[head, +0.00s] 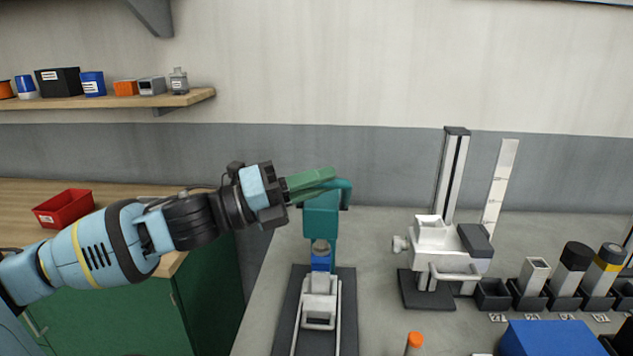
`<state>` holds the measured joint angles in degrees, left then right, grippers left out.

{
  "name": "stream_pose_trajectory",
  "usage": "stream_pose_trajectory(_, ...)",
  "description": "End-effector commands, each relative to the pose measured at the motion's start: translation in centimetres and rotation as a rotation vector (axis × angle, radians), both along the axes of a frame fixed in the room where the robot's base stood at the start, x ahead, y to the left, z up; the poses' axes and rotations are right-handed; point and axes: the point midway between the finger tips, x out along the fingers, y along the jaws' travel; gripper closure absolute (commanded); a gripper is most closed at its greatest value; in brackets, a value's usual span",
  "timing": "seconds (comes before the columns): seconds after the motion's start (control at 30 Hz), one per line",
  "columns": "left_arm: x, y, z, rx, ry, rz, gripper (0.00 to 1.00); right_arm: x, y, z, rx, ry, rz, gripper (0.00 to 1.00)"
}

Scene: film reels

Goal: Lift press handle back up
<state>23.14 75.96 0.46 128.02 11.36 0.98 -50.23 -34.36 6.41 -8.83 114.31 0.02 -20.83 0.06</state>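The press (322,222) has a teal head and stands on a dark base plate at the middle of the head view. Its teal handle (346,193) is at the top right of the head. A blue part and a grey metal fixture (319,300) sit below the head. My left gripper (322,180) comes in from the left, its green fingers at the top of the press against or beside the handle. The fingers overlap the handle in the picture, so I cannot tell whether they are closed on it. My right gripper is out of view.
A white and grey device with a tall column (452,175) stands to the right on the grey bench. Several dark holders with blocks and cylinders line the right side. A blue box (550,338) and an orange-capped item (414,341) are in front. A red bin (63,208) sits left.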

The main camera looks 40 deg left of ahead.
Motion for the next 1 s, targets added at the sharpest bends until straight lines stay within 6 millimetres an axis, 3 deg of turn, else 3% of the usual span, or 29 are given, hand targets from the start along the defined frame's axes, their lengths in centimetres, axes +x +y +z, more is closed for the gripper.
stream_pose_trajectory(0.1,0.0,0.0,0.0,0.0,-0.001,0.0,1.0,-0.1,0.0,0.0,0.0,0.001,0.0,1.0)
stream_pose_trajectory(0.77,0.5,0.2,0.7,-0.02,0.034,-0.003,1.0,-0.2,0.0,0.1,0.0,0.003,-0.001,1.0)
stream_pose_trajectory(1.0,1.2,1.2,1.5,-0.057,0.094,0.0,1.0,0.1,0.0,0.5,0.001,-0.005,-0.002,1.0)
